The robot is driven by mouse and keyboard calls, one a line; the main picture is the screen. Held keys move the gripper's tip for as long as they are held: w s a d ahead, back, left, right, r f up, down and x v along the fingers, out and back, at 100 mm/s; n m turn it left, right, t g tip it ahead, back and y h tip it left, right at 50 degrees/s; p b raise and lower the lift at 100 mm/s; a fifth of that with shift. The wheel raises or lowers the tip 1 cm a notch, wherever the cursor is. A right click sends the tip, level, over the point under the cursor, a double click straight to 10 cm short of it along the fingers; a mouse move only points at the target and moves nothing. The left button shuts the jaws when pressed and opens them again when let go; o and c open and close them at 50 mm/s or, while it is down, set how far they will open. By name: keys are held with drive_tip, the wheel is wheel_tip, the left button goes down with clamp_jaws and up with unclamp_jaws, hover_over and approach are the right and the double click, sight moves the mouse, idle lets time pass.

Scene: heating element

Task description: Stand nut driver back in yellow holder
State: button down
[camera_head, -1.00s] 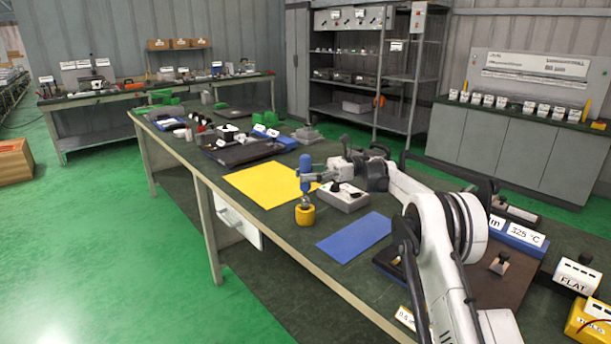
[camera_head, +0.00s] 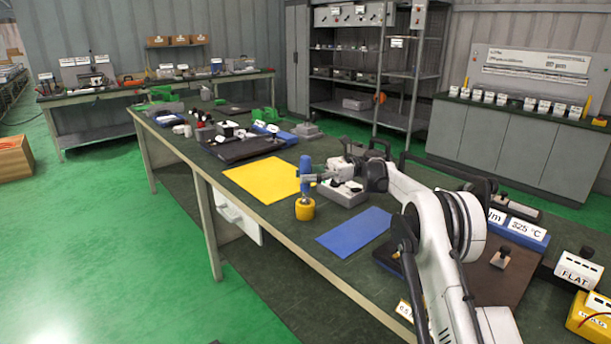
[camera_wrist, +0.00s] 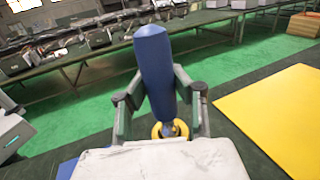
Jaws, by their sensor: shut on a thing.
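The nut driver shows its blue handle (camera_head: 305,171) upright directly above the yellow holder (camera_head: 305,209) near the table's front edge. My gripper (camera_head: 308,178) is shut on the nut driver, coming in from the right. In the wrist view the blue handle (camera_wrist: 155,70) stands between the two fingers, slightly tilted in the picture. Below it the yellow ring of the holder (camera_wrist: 171,129) shows, with the lower shank over its middle. The shank appears to reach into the holder's opening; how deep it sits is hidden.
A yellow mat (camera_head: 262,179) lies left of and behind the holder. A blue mat (camera_head: 357,231) lies to its right. A grey box (camera_head: 343,195) stands close behind, under my wrist. The table's front edge is near the holder.

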sight(306, 186)
drive_tip(key=shift+f+b, duration=1)
drive_tip(key=shift+f, duration=0.9)
drive_tip(key=c, duration=1.4)
unclamp_jaws()
drive_tip(key=shift+v, duration=3.7)
drive_tip(key=shift+r, duration=0.1)
